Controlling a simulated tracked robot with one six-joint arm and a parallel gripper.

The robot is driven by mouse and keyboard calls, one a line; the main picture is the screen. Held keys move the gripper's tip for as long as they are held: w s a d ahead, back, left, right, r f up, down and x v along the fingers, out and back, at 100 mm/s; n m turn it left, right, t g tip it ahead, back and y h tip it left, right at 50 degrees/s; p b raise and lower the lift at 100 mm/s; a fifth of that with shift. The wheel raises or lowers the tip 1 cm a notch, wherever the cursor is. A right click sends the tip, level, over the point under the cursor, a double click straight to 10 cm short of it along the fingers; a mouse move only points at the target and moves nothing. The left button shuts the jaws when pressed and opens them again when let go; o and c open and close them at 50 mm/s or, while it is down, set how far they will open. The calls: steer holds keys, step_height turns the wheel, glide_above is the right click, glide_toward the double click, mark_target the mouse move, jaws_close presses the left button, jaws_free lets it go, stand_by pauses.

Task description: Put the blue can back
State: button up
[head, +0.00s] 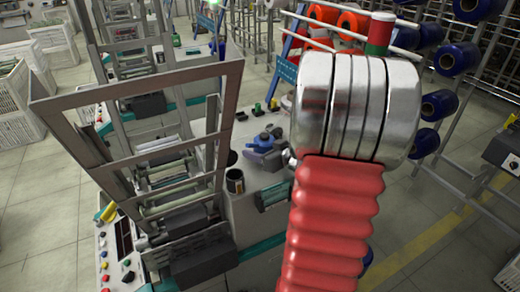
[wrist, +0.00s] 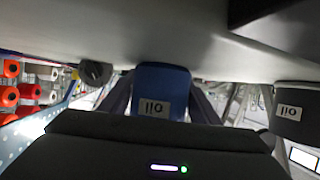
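The blue can (wrist: 160,82) shows upside down in the wrist view, with a white label, its far end at the pale work surface. The dark fingers of my gripper (wrist: 162,100) lie on both sides of it, very close to its edges. I cannot tell whether they press on it. In the head view the blue can (head: 263,137) is small, on the machine's pale top, beside the dark gripper (head: 266,155). My red and metal arm hides part of that area.
A dark labelled can (wrist: 290,115) stands to one side; a dark open can (head: 235,181) shows in the head view. Small dark and green items (head: 258,108) stand behind the blue can. A metal frame (head: 135,90) rises at left. Bobbin racks (head: 460,60) stand at right.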

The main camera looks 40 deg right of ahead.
steer(key=o, duration=0.3)
steer(key=shift+r, duration=0.15)
steer(key=v, duration=1.2)
stand_by(0.8)
